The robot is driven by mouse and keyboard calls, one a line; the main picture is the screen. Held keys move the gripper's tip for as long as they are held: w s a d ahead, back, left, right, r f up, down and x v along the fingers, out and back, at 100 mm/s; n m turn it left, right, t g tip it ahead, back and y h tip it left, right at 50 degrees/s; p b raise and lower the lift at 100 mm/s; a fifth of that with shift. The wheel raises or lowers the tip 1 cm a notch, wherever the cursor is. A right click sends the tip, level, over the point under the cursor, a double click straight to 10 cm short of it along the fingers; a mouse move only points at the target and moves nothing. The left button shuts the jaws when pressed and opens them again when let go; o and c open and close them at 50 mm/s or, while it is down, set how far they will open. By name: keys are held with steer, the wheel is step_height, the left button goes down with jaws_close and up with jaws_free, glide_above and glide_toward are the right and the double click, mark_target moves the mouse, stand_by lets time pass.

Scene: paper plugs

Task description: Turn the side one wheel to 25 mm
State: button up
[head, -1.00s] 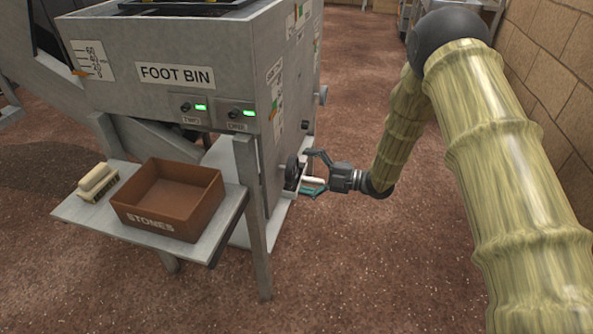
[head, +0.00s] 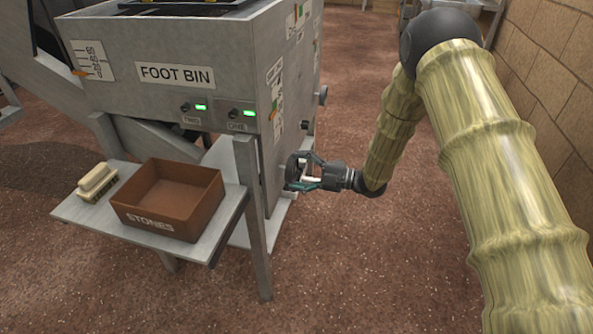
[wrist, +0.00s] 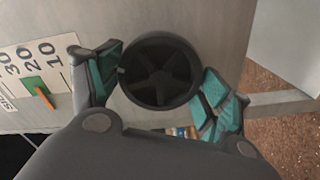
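The dark spoked side one wheel (wrist: 160,72) is on the grey machine's side, and it shows small in the head view (head: 293,164). My gripper (wrist: 160,85) has its teal-padded fingers on opposite sides of the wheel's rim, spread wide. The pads lie very close to the rim; I cannot tell whether they touch. In the wrist view, a white scale (wrist: 62,75) with 10, 20 and 30 is left of the wheel. Its orange pointer (wrist: 45,97) is near 20, over a green patch (wrist: 33,85); the exact reading is unclear.
A brown box marked STONES (head: 168,205) and a brush (head: 97,180) rest on the grey shelf (head: 82,217) left of the wheel. The FOOT BIN front (head: 120,95) has two small green displays. The floor (head: 370,270) right of the machine is clear.

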steer(key=shift+c, duration=1.3)
steer(key=shift+f+n+b, duration=0.1)
steer(key=shift+n+b, duration=0.35)
steer(key=shift+n, duration=0.05)
steer(key=shift+n+b, duration=0.75)
steer(key=shift+n, duration=0.55)
steer(key=o, duration=1)
